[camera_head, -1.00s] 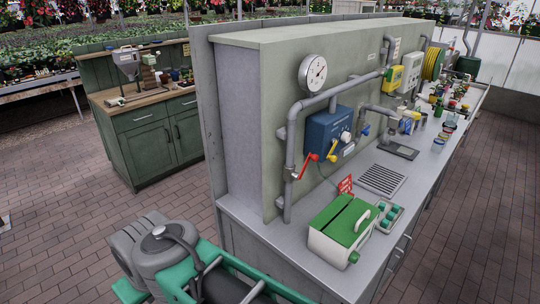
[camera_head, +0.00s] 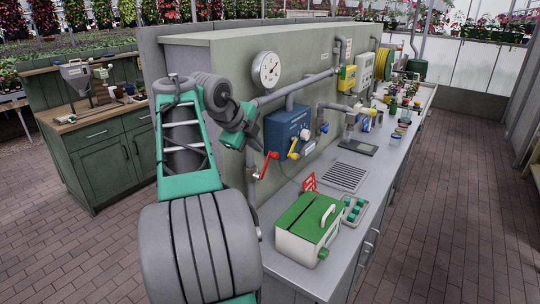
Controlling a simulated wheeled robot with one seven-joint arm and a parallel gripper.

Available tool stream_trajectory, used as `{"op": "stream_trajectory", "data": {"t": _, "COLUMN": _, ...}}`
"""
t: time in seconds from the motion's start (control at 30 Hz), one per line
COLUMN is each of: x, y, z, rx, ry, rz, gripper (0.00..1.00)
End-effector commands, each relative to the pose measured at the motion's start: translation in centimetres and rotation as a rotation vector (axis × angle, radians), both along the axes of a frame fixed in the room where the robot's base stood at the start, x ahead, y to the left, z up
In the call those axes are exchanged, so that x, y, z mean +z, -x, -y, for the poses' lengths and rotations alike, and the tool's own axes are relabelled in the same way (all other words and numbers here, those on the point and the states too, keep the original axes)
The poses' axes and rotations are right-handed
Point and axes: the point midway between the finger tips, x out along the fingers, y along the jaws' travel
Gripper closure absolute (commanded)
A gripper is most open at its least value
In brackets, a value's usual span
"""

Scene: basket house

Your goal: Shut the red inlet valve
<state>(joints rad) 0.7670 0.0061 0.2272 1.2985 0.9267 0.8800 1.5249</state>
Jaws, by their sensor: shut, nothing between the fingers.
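The red inlet valve's lever (camera_head: 267,164) is on the grey pipe at the left of the panel. It slants up to the right from its lower end at the pipe. My gripper (camera_head: 254,138) is shut and empty, just above and left of the lever in the picture. It appears apart from the lever, but the depth between them is hard to judge.
A blue box (camera_head: 287,130) with a yellow lever (camera_head: 293,150) is right of the red lever. A pressure gauge (camera_head: 266,70) hangs above. A green-lidded case (camera_head: 307,222) and a red sign (camera_head: 309,182) stand on the grey counter (camera_head: 272,213) below.

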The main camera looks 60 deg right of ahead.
Motion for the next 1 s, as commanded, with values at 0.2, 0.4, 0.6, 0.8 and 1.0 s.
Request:
{"op": "stream_trajectory", "data": {"t": 0.2, "x": -3.6, "y": 0.4, "z": 3.2, "rx": 0.0, "ry": -0.003, "rz": -0.004, "gripper": 1.0}}
{"op": "stream_trajectory", "data": {"t": 0.4, "x": -5.4, "y": 0.6, "z": 6.1, "rx": 0.002, "ry": -0.002, "rz": -0.003, "gripper": 1.0}}
{"op": "stream_trajectory", "data": {"t": 0.6, "x": -6.3, "y": 0.5, "z": 7.4, "rx": 0.005, "ry": -0.001, "rz": 0.0, "gripper": 1.0}}
{"op": "stream_trajectory", "data": {"t": 0.8, "x": -6.3, "y": 0.5, "z": 7.4, "rx": 0.006, "ry": 0.0, "rz": -0.001, "gripper": 1.0}}
{"op": "stream_trajectory", "data": {"t": 1.0, "x": -7.2, "y": 0.7, "z": 8.4, "rx": 0.004, "ry": 0.0, "rz": -0.001, "gripper": 1.0}}
